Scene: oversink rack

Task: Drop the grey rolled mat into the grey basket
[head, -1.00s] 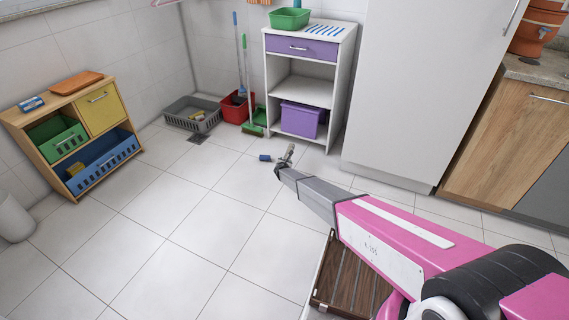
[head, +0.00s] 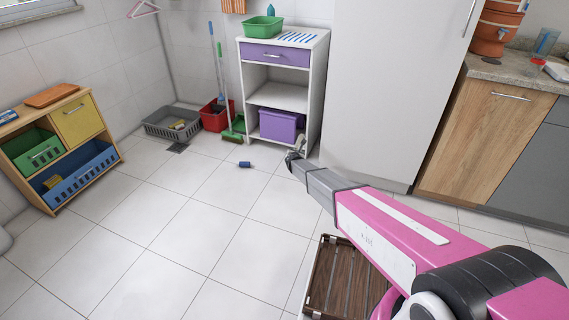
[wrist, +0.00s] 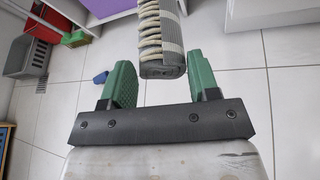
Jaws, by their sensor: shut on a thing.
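The grey rolled mat (wrist: 157,38) is a ribbed roll with a pale grey band, held between the green fingers of my gripper (wrist: 160,74) in the wrist view. The roll sticks out beyond the fingertips and its far end is cut off by the top edge. In the head view my gripper (head: 294,158) is small, in front of the white shelf unit, and the mat is hard to make out there. The grey basket (head: 158,130) stands on the floor in the back left corner, well left of my gripper, with yellowish things inside. It also shows in the wrist view (wrist: 35,58) at upper left.
A red bucket (head: 214,117) and a green broom (head: 232,135) stand right of the basket. A small blue object (head: 245,164) lies on the floor. A white shelf unit (head: 325,100) and a wooden cabinet (head: 97,155) flank the space.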

